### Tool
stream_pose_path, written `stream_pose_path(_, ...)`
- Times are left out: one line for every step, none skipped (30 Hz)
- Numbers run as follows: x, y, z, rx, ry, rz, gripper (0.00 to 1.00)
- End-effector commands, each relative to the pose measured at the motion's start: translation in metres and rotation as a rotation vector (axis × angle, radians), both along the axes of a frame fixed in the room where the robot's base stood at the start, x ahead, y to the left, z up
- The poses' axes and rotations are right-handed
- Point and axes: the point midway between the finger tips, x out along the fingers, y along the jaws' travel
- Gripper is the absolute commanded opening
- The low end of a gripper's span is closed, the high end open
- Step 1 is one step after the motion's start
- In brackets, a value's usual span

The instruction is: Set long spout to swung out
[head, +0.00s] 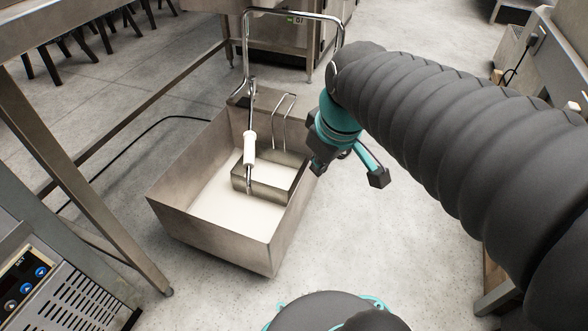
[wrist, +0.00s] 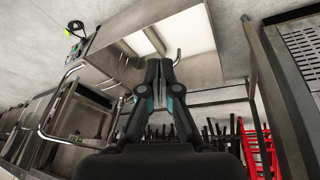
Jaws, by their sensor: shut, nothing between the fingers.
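A long chrome spout (head: 293,14) rises at the back of a steel sink basin (head: 225,228). It runs across to the right, then bends down to an end partly behind my arm. In the wrist view the long tube (wrist: 42,122) bends at the left, apart from my fingers. My gripper (head: 317,166) hangs just right of the basin, below the spout's far end. In the wrist view my gripper (wrist: 159,66) is shut with nothing in it, its tips in front of the basin. I cannot tell whether it touches the basin.
A shorter bent tube (head: 285,112) stands at the basin's back right. A white-handled rod (head: 249,147) hangs over the basin. A steel table leg (head: 78,185) is at the left and a steel cabinet (head: 285,35) behind. Bare floor (head: 405,235) lies right of the basin.

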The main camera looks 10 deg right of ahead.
Motion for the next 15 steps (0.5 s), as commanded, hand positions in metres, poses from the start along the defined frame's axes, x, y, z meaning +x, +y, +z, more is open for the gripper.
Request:
stream_pose_path(0.014, 0.000, -0.004, -0.015, 0.036, 0.089, 0.00)
stream_pose_path(0.022, 0.000, -0.006, -0.023, 0.050, 0.148, 0.00)
stream_pose_path(0.032, 0.001, -0.009, -0.030, 0.069, 0.226, 0.00)
stream_pose_path(0.039, 0.001, -0.011, -0.036, 0.085, 0.285, 0.00)
stream_pose_path(0.046, 0.001, -0.014, -0.040, 0.097, 0.345, 0.00)
stream_pose_path(0.057, 0.000, -0.018, -0.043, 0.111, 0.424, 0.00)
stream_pose_path(0.064, 0.000, -0.021, -0.044, 0.123, 0.484, 0.00)
stream_pose_path(0.071, 0.000, -0.025, -0.044, 0.132, 0.543, 0.00)
stream_pose_path(0.082, 0.000, -0.030, -0.042, 0.142, 0.623, 0.00)
stream_pose_path(0.089, -0.001, -0.034, -0.039, 0.150, 0.682, 0.00)
stream_pose_path(0.096, -0.001, -0.039, -0.035, 0.156, 0.742, 0.00)
stream_pose_path(0.107, -0.002, -0.045, -0.029, 0.161, 0.821, 0.00)
stream_pose_path(0.114, -0.003, -0.050, -0.023, 0.164, 0.881, 0.00)
stream_pose_path(0.121, -0.003, -0.056, -0.015, 0.166, 0.940, 0.00)
stream_pose_path(0.130, -0.004, -0.063, -0.006, 0.164, 1.017, 0.00)
